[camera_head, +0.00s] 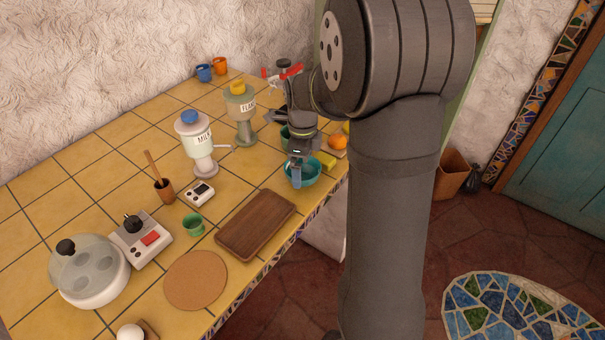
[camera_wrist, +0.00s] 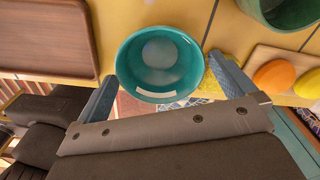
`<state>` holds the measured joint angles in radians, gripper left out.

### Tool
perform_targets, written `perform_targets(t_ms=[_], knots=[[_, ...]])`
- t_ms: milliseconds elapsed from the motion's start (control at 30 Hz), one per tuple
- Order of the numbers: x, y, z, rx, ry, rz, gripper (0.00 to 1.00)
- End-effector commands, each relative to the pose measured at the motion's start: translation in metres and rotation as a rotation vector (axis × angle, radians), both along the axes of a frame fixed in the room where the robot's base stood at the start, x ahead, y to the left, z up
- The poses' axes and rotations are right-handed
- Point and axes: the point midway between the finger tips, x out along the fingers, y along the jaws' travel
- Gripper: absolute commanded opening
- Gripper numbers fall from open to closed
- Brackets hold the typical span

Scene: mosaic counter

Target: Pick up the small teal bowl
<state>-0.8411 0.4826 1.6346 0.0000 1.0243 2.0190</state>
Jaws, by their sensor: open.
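The small teal bowl (camera_head: 309,177) stands on the yellow tiled counter near its front edge, just right of the wooden board. In the wrist view the bowl (camera_wrist: 160,88) is upright, its inside facing the camera, with a pale reflection in it. My gripper (camera_head: 296,173) is at the bowl and partly covers it in the head view. In the wrist view my gripper (camera_wrist: 163,70) is open, with one blue finger on either side of the bowl's near part. Nothing is held. I cannot tell whether the fingers touch the rim or how far above the counter they are.
A brown wooden tray (camera_head: 256,224) lies to the left. A darker green bowl (camera_wrist: 290,14) stands behind the teal one. A board with orange (camera_wrist: 272,75) and yellow fruit, and a yellow-green sponge (camera_head: 326,160), are close on the right. The mills (camera_head: 240,112) stand further back left.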

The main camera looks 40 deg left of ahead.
Motion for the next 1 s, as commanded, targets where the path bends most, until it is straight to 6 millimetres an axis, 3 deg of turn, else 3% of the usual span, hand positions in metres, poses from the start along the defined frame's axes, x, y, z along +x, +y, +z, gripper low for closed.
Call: perform_targets(t_ms=[200, 467, 667, 1000], knots=[[0.000, 0.000, -0.027, -0.003, 0.001, 0.001, 1.00], [0.000, 0.000, -0.029, -0.003, 0.001, 0.002, 1.00], [0.000, 0.001, -0.029, -0.002, 0.000, 0.002, 0.61], [0.000, 0.001, -0.025, 0.000, -0.001, 0.001, 0.60]])
